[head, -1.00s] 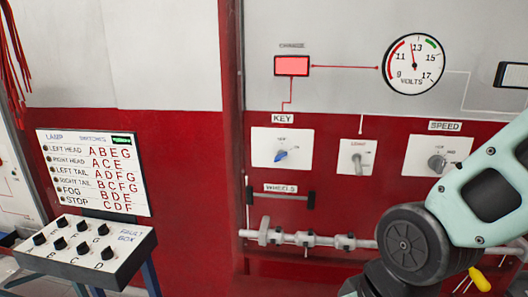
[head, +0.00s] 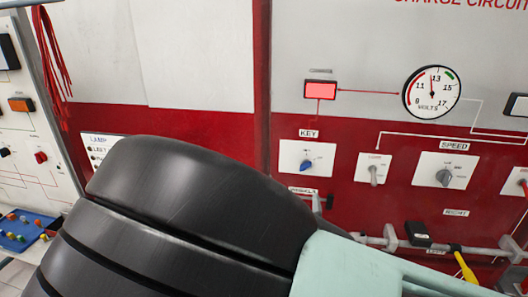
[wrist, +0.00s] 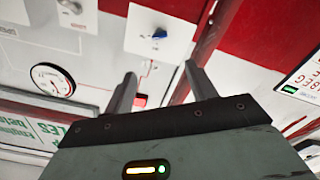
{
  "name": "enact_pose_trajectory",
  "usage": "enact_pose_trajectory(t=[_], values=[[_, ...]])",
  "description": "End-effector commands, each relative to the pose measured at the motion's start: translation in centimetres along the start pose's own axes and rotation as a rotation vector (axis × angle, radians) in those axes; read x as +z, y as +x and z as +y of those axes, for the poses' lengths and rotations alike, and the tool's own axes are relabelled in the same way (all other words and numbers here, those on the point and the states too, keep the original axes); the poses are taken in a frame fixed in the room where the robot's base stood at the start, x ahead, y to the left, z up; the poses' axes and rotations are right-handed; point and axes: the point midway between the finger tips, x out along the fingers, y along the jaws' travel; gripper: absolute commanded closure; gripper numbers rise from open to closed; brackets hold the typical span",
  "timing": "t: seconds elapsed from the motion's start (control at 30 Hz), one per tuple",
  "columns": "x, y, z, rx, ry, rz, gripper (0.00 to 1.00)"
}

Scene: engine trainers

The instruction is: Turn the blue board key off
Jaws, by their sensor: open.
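The blue key (head: 306,164) is a small knob on a white plate (head: 291,150) labelled KEY, on the red part of the board. The key also shows in the wrist view (wrist: 159,33), where the board appears upside down. My gripper (wrist: 160,72) is open and empty in the wrist view. Its two fingers point toward the board, and the key shows beyond and between their tips, apart from them. In the head view my gripper is not visible; my own dark and pale green arm parts fill the lower left and middle.
A red indicator (head: 321,89) glows above the key, and a volts gauge (head: 432,91) is at its right. A grey switch (head: 374,173) and a speed knob (head: 444,178) sit to the key's right. A metal rod with a yellow-handled tool (head: 465,268) is lower right.

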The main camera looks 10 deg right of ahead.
Motion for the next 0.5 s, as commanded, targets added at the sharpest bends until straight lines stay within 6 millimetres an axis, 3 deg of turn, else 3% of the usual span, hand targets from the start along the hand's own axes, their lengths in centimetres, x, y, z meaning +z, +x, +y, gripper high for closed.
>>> enact_pose_trajectory(t=[0.17,0.5], values=[[0.3,2.6,0.0,0.003,-0.001,-0.004,0.44],[0.3,9.7,0.0,0.001,0.0,-0.005,0.44]])
